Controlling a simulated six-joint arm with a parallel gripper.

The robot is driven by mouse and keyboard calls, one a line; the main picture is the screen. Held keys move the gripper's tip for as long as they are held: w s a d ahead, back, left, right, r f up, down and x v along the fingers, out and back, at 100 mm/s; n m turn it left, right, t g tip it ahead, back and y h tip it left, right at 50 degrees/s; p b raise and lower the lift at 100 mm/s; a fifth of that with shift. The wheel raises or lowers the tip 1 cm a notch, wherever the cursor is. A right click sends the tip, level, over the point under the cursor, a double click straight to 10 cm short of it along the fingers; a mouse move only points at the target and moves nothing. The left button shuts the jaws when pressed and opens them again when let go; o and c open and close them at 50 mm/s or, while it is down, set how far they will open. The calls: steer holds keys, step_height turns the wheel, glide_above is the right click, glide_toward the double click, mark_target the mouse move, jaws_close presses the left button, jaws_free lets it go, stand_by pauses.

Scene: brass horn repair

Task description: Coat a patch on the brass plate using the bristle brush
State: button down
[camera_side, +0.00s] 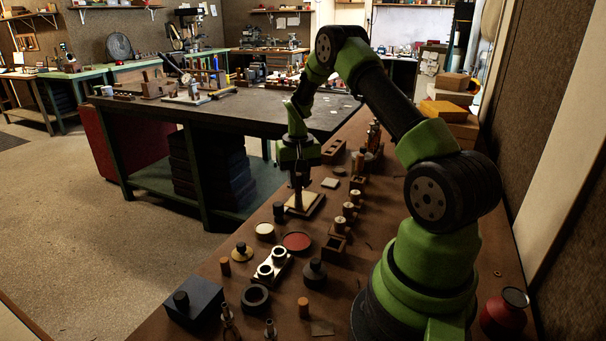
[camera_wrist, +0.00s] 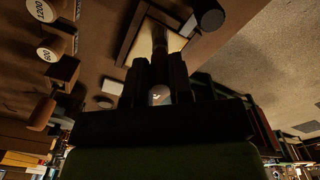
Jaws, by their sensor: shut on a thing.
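The brass plate (camera_side: 311,204) lies on the brown bench in the middle of the side view, as a pale yellow square with a darker border. It also shows in the wrist view (camera_wrist: 174,43). My gripper (camera_side: 299,179) points down over the plate, with its dark fingers (camera_wrist: 160,82) shut on the brush. The brush (camera_wrist: 159,42) has a dark reddish-brown handle and reaches from the fingers toward the plate. Its bristle tip is too dark and small to make out, so I cannot tell whether it touches the plate. No coated patch can be made out.
A dark cylinder (camera_side: 279,211) stands close to the plate's left side. A red round dish (camera_side: 297,241) and a pale round one (camera_side: 265,231) lie nearer the camera. Several number-topped cork-like pieces (camera_side: 348,210) stand in a row to the right. A small pale block (camera_side: 329,183) lies behind.

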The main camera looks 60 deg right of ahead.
steer(key=shift+a+r, duration=0.1)
steer(key=shift+a, duration=0.65)
step_height(320, 180, up, 8)
steer(key=shift+d, duration=0.1)
stand_by(0.4)
